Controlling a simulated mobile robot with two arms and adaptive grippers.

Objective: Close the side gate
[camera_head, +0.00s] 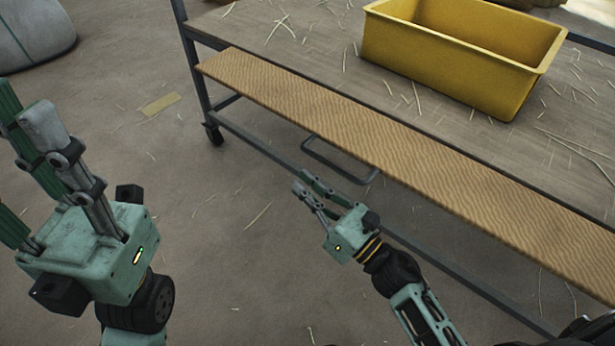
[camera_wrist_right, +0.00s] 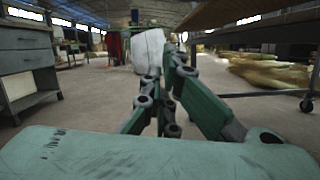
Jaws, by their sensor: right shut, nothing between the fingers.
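The side gate appears to be the long wood-grained panel (camera_head: 330,115) along the near side of the cart. It looks swung outward below the deck edge, though its exact tilt is hard to judge. A dark metal loop handle (camera_head: 338,172) shows under its near edge. My right gripper (camera_head: 301,182) is shut and empty, just below and left of the handle, apart from it. It also shows in the right wrist view (camera_wrist_right: 165,62), its fingers close together. My left gripper (camera_head: 22,100) is at the left, away from the cart; its finger spacing is unclear.
The cart's wooden deck (camera_head: 300,40) carries a yellow bin (camera_head: 435,65) and loose straw. A cart caster (camera_head: 214,134) stands on the floor. Open floor lies left of the cart. The right wrist view shows a grey drawer cabinet (camera_wrist_right: 25,55) at left.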

